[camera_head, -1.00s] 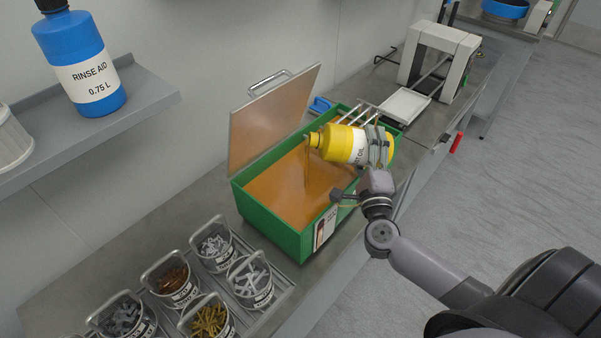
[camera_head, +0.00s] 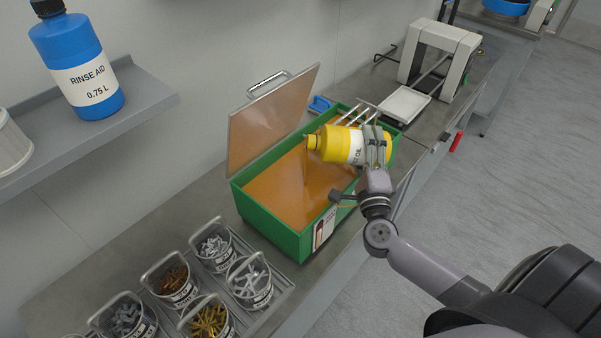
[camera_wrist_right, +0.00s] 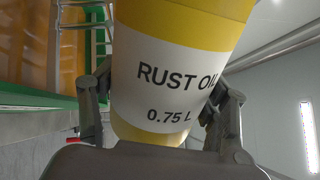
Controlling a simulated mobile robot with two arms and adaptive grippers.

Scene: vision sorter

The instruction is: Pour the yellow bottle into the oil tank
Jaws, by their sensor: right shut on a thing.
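The yellow bottle (camera_head: 338,143) is tipped on its side above the oil tank, its mouth to the left and slightly down. In the right wrist view the bottle's label (camera_wrist_right: 165,90) reads RUST OIL 0.75 L, between the fingers of my right gripper (camera_wrist_right: 160,118). My left gripper is not in view.
Several wire-handled baskets (camera_head: 213,245) of small parts stand in front of the tank. A blue rinse aid bottle (camera_head: 82,70) sits on a wall shelf (camera_head: 140,92) at upper left. A white machine with a tray (camera_head: 404,104) stands behind the tank. Floor is clear at right.

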